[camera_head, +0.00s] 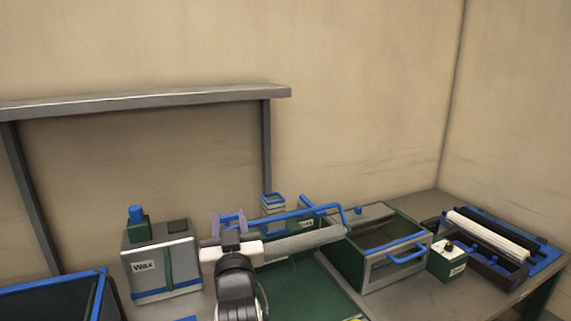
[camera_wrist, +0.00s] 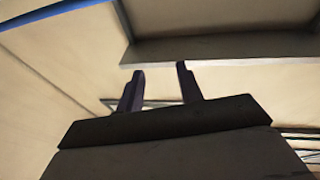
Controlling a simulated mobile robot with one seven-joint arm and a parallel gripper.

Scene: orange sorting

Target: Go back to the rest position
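My gripper (camera_head: 229,220) is raised over the workbench in the head view, between the Wax container and the paint roller. Its two purple fingers point up, away from my body. In the wrist view my gripper (camera_wrist: 160,82) has its two dark fingers apart with nothing between them. Behind the fingers the wrist view shows beige surfaces and a grey ledge (camera_wrist: 220,48). My forearm hides part of the bench below it. No orange shows in either view.
The Wax container (camera_head: 160,262) stands left of my gripper. A paint roller (camera_head: 305,242) with a blue handle is close on its right. Further right are a green and grey box (camera_head: 378,273), a small green box (camera_head: 447,262) and a roller tray (camera_head: 490,268). A shelf (camera_head: 150,101) is behind.

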